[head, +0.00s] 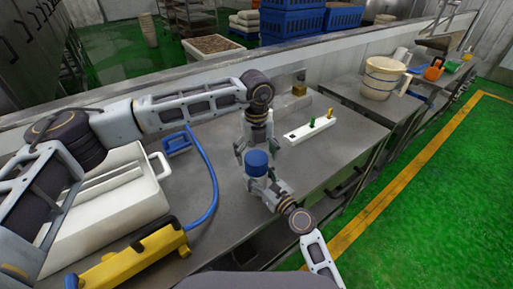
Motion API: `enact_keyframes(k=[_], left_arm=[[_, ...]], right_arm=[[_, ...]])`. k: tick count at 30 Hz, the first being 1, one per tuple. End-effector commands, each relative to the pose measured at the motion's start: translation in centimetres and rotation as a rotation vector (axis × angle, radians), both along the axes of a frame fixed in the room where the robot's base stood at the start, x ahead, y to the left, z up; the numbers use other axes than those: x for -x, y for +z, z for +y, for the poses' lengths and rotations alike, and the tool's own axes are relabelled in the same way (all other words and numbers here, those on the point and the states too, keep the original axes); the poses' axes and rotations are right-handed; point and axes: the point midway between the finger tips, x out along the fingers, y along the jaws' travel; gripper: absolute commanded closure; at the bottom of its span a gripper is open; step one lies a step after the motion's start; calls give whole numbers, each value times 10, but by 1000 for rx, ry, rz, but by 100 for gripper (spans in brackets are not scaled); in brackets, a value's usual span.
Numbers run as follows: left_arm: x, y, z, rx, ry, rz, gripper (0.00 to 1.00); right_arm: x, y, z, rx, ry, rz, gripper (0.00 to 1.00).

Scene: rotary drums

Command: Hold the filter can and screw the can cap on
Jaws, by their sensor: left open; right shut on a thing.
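A blue round piece (257,163), upright, stands between my two grippers above the steel table. I take it as the top of the filter can with its cap. I cannot tell where cap and can meet, or whether the cap is seated. My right gripper (259,183) comes from below right and is shut on the can, hiding its lower part. My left gripper (256,146) points down from above. It is open, its fingers near the blue top; I cannot tell whether they touch it.
A white tub (155,193), a yellow tool (140,260) and a blue hose (211,190) occupy the left. A beige bucket (381,78) stands at the back right. The steel table (330,160) is clear nearby.

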Motion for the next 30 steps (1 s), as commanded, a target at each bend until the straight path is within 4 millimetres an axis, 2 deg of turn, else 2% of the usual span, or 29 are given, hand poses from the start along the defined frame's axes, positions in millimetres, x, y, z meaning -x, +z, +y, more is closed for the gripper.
enact_keyframes(k=[10, 24, 30], left_arm=[[0, -35, 0, 1, 1, 1, 14], [0, -42, 0, 1, 0, 0, 14], [0, -42, 0, 1, 1, 0, 40]], right_arm=[[0, 0, 0, 0, 0, 0, 100], [0, 0, 0, 0, 0, 0, 100], [0, 0, 0, 0, 0, 0, 100]])
